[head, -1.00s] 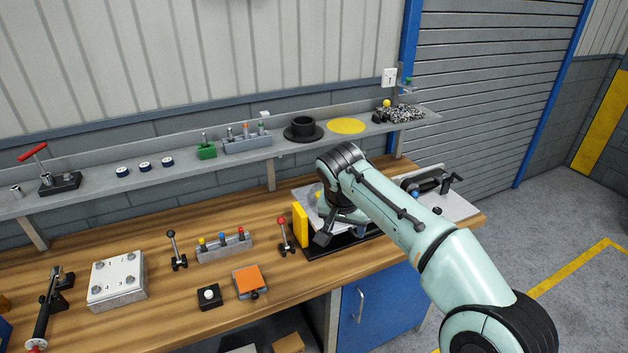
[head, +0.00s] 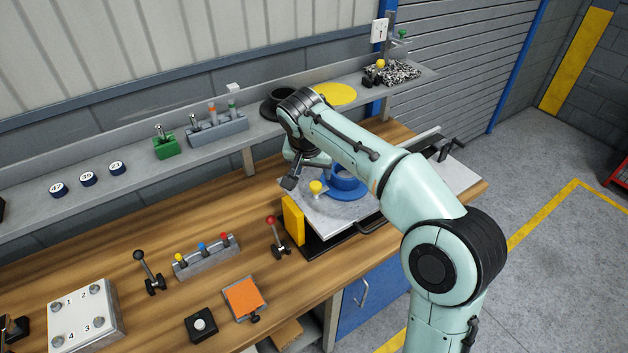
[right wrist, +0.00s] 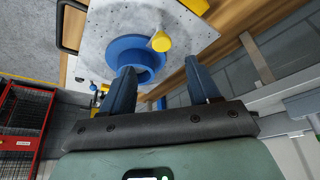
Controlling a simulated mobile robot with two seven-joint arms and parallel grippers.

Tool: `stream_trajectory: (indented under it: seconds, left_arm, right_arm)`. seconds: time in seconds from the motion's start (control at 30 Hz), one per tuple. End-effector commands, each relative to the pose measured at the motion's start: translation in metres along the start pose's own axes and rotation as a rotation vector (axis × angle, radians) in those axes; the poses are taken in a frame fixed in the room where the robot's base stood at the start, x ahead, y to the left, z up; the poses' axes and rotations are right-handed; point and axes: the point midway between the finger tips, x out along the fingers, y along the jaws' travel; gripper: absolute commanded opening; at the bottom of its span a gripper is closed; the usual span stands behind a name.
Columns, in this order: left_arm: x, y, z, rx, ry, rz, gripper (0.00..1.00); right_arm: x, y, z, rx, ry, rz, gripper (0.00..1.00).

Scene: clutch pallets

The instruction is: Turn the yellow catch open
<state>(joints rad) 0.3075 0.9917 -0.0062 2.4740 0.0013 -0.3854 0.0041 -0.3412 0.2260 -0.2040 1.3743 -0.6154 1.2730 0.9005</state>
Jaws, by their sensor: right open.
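The yellow catch (head: 316,187) is a rounded yellow knob on the grey pallet plate (head: 325,213). It sits beside a blue round hub (head: 345,180). In the right wrist view the catch (right wrist: 161,42) stands at the edge of the blue hub (right wrist: 128,62), ahead of the fingers. My right gripper (head: 291,182) is just left of the catch and looks apart from it. In the right wrist view its two dark fingers (right wrist: 160,80) are spread, with nothing held between them. My left gripper is not in view.
An upright yellow block (head: 293,220) stands at the pallet's left edge. A red-knobbed lever (head: 276,236) is left of it. A shelf with a black flanged part (head: 277,101) and a yellow disc (head: 335,94) runs behind. Open bench lies between the lever and the shelf.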

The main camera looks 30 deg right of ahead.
Motion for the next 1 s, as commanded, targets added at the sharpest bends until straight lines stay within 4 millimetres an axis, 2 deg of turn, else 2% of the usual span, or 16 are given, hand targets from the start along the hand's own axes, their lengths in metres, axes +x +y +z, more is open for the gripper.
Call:
stream_trajectory:
  seconds: [0.03,0.2,0.4,0.6,0.87,1.0]
  left_arm:
    - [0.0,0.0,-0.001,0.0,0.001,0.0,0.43]
    - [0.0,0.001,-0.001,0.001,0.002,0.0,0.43]
    - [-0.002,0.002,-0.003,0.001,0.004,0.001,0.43]
    - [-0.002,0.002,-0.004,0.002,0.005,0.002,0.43]
    - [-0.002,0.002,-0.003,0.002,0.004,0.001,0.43]
    - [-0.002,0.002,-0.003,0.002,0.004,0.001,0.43]
  right_arm:
    - [0.013,0.001,0.0,0.001,-0.003,0.004,0.61]
    - [0.048,0.0,0.0,0.0,-0.002,0.003,0.61]
    - [0.077,0.0,-0.001,0.001,0.0,0.002,0.61]
    - [0.089,0.0,-0.001,0.001,0.001,0.0,0.61]
    - [0.089,0.0,-0.001,0.001,0.001,0.0,0.61]
    - [0.089,0.0,-0.001,0.001,0.001,0.0,0.15]
